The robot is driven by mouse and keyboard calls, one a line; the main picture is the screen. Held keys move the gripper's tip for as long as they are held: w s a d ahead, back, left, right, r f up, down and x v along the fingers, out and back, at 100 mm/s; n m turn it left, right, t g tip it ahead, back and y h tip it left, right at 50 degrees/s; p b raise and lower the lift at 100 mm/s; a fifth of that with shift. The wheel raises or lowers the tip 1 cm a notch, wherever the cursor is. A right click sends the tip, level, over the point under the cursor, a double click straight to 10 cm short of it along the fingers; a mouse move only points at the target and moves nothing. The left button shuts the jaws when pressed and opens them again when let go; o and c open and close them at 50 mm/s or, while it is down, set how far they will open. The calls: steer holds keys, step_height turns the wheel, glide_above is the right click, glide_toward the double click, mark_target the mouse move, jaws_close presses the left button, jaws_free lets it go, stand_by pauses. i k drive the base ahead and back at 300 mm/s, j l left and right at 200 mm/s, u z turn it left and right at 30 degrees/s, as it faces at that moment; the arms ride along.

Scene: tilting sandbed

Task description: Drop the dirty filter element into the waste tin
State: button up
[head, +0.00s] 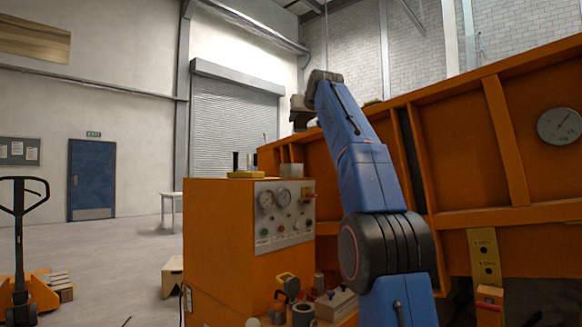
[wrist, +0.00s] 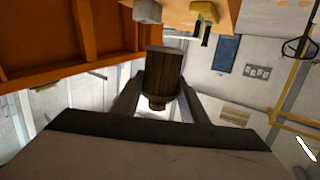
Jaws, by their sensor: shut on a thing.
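The dirty filter element (wrist: 163,75) is a dark brown, ribbed cylinder with a narrower end. In the wrist view it sits between the two fingers of my gripper (wrist: 160,88), which is shut on it. In the head view my gripper (head: 302,113) is raised above the orange cabinet, small and dark, and the element is hard to make out there. A grey, open-topped cylinder (head: 303,313) stands on the low shelf at the cabinet's foot. I cannot tell whether it is the waste tin.
The orange cabinet (head: 218,235) carries a gauge panel (head: 284,214), a yellow piece with black pegs (head: 245,174) and a grey block (head: 291,170). The large orange sandbed wall (head: 460,130) rises behind my arm. A pallet truck (head: 20,250) stands left; open floor lies between.

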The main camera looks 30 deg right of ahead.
mark_target(296, 177)
steer(key=i+l, duration=0.45)
steer(key=i, duration=0.2)
steer(key=i+l, duration=0.5)
steer(key=i, duration=0.1)
